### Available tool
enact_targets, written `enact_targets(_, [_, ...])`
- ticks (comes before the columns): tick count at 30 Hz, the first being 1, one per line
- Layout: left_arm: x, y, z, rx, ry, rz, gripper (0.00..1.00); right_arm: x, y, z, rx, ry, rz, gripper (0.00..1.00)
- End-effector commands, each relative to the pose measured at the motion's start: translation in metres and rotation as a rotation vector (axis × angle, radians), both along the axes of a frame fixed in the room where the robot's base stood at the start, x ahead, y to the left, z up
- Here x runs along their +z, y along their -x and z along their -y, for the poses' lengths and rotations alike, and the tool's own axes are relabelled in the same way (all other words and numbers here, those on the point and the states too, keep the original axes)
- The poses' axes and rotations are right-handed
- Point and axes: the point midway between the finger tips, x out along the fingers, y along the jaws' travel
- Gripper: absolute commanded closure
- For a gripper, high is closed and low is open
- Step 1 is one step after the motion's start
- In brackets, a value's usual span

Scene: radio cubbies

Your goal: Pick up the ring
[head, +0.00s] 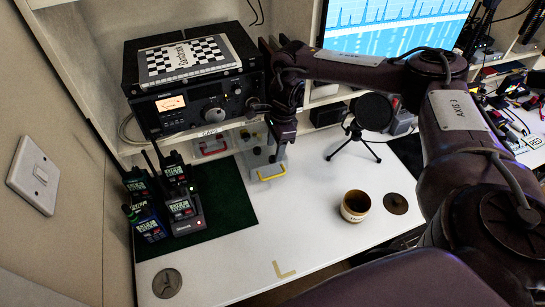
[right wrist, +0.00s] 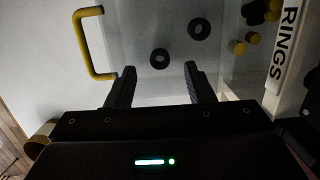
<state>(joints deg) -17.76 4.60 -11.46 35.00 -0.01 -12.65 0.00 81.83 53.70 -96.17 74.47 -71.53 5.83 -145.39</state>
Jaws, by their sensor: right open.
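In the right wrist view, two small black rings lie flat in a clear bin; one ring (right wrist: 160,58) is just beyond my fingertips, and the other ring (right wrist: 199,29) is farther off to the right. The clear bin (head: 258,164) has a yellow handle, which also shows in the wrist view (right wrist: 80,45), and a label reading RINGS (right wrist: 288,40). My right gripper (head: 279,153) reaches down over the bin. Its fingers (right wrist: 160,84) are apart with nothing between them. In the head view, the gripper and arm hide part of the bin. My left gripper is not in view.
Small black and yellow pieces (right wrist: 245,40) lie near the RINGS label. A bin with a red handle (head: 212,150) stands to the left, under the radio (head: 195,105). Handheld radios (head: 180,207) stand on a green mat (head: 235,205). A mug (head: 355,206) and microphone tripod (head: 353,145) are right.

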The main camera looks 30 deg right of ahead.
Motion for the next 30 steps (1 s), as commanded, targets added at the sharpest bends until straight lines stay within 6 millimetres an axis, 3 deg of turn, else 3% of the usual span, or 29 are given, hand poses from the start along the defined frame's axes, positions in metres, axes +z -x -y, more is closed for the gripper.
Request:
enact_targets(6, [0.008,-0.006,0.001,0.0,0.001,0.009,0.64,-0.029,0.002,-0.003,0.0,0.001,-0.003,0.52])
enact_targets(15, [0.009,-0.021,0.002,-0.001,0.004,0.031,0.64,-0.034,0.001,-0.004,0.0,0.0,-0.001,0.53])
enact_targets(26, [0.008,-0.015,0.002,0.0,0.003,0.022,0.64,-0.033,0.001,-0.004,0.0,0.0,-0.001,1.0])
enact_targets(30, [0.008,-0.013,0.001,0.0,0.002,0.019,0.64,-0.033,0.001,-0.004,0.0,0.0,-0.001,1.0])
